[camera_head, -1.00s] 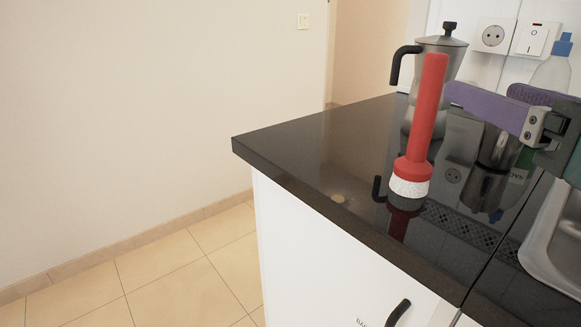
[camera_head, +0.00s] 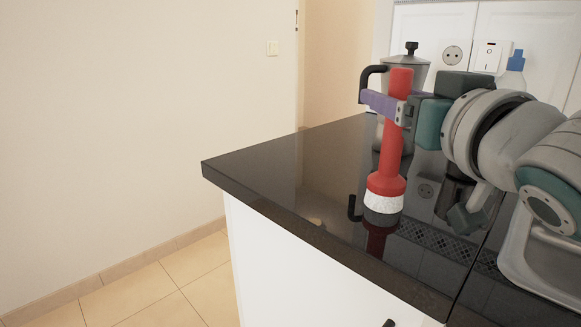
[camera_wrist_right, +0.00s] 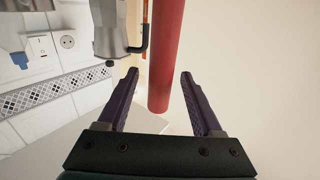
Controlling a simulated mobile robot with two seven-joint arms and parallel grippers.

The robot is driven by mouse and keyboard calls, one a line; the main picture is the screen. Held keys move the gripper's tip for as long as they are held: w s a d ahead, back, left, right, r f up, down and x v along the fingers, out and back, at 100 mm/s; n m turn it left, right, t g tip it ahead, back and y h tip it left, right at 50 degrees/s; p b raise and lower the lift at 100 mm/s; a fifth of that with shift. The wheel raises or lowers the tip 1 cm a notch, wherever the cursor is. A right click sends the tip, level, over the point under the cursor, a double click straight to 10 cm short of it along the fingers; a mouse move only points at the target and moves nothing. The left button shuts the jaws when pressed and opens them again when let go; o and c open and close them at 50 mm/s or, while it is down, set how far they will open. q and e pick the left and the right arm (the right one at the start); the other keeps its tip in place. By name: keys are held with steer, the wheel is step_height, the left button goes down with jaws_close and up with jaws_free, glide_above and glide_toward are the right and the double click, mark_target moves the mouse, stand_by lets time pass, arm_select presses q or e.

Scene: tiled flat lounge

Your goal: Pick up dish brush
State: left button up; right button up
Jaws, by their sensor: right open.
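The dish brush (camera_head: 386,190) has a red handle and a white bristle head. It stands upright, head down, on the black counter (camera_head: 290,180) near its front edge. My right gripper (camera_head: 368,97) is open at the upper handle, and one purple finger crosses in front of it in the head view. In the right wrist view the red handle (camera_wrist_right: 166,60) shows between the two spread fingers of the right gripper (camera_wrist_right: 160,74), with gaps on both sides. The other finger is mostly hidden in the head view. My left gripper is not in view.
A grey moka pot (camera_head: 408,72) with a black handle stands close behind the brush. A bottle with a blue cap (camera_head: 516,62) stands at the back right. The counter left of the brush is clear.

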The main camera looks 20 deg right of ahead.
steer(key=shift+w, duration=0.1)
jaws_close()
stand_by(0.5)
stand_by(0.9)
